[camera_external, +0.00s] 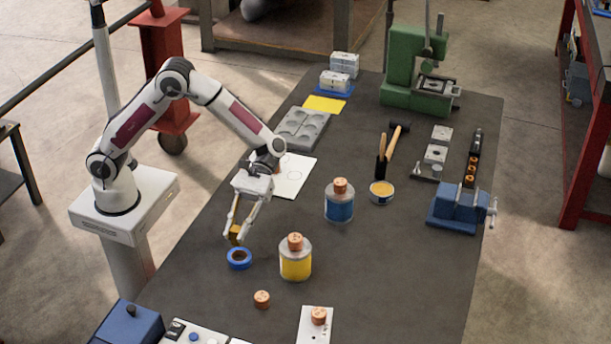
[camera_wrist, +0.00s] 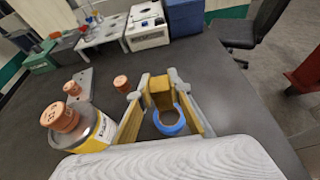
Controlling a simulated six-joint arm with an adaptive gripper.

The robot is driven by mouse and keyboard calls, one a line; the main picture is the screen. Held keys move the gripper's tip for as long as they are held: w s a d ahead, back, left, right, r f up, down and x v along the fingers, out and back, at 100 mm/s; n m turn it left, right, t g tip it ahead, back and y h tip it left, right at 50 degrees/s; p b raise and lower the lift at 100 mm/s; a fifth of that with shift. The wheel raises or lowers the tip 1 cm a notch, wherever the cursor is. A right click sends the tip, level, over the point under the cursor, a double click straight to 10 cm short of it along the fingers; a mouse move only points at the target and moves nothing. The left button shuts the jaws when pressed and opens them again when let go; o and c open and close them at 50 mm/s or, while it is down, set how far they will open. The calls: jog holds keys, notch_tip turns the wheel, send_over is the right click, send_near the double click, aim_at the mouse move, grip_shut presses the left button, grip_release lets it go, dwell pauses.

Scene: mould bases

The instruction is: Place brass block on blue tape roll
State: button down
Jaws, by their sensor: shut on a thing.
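The blue tape roll (camera_external: 239,258) lies flat on the dark table in the external view. It also shows in the wrist view (camera_wrist: 169,128), partly covered by my gripper. My gripper (camera_external: 238,236) points down and is shut on the brass block (camera_external: 236,232), just above and slightly behind the roll. In the wrist view the brass block (camera_wrist: 160,93) sits between the fingertips, in front of the roll's far part. Whether the block touches the roll cannot be told.
A yellow-labelled can (camera_external: 296,264) with a copper piece on top stands close to the right of the roll. A loose copper piece (camera_external: 262,299) lies nearer the camera. A blue-labelled can (camera_external: 339,205) stands further back.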

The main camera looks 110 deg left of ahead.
jog(key=shift+f, duration=0.5)
jog(key=shift+f, duration=1.85)
jog(key=shift+f, duration=0.15)
jog(key=c, duration=1.9)
grip_release()
jog(key=shift+v, duration=6.05)
